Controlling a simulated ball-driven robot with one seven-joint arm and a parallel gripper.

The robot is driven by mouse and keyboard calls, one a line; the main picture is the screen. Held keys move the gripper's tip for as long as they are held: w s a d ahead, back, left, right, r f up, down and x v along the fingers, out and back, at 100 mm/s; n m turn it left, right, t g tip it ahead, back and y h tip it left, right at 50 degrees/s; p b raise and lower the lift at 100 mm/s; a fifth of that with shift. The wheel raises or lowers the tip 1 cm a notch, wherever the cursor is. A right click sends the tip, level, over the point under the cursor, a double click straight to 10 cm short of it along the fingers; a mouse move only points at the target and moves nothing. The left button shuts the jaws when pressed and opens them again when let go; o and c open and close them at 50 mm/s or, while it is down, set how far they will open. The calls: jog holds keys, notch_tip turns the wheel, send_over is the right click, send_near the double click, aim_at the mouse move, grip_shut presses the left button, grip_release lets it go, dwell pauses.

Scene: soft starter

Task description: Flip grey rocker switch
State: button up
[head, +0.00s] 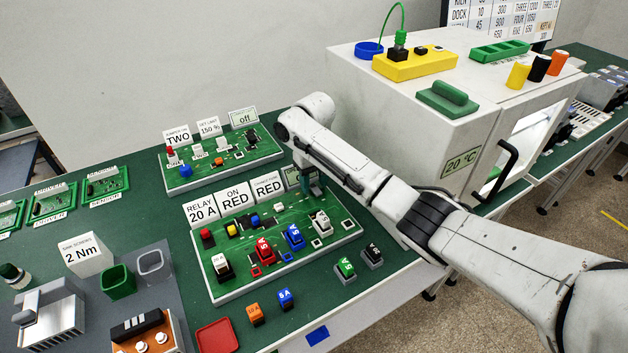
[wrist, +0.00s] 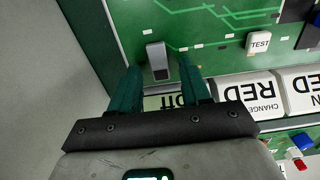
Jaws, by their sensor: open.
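The grey rocker switch (wrist: 157,60) sits on the green circuit board (wrist: 210,20), and in the wrist view it lies between the tips of my gripper (wrist: 160,75). The dark green fingers are apart, one on each side of the switch; I cannot tell whether either touches it. In the head view my gripper (head: 309,186) is at the back right of the front board (head: 240,288), and the switch is hidden there. A small sign (wrist: 160,102) reading "off" lies partly behind the fingers.
A white TEST button (wrist: 258,42) is near the switch. Relay blocks, including a blue one (head: 294,236), stand on the front board. A second board (head: 235,170) lies behind, and a white cabinet (head: 400,110) stands at right.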

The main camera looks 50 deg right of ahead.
jog(key=shift+f, duration=0.1)
jog(key=shift+c, duration=0.5)
grip_shut()
jog(key=shift+w+g, duration=0.1)
jog(key=shift+g, duration=0.3)
jog(key=shift+w+f+g, duration=0.1)
jog(key=shift+g, duration=0.3)
jog(key=shift+y+b, duration=0.3)
jog(key=shift+b, duration=0.1)
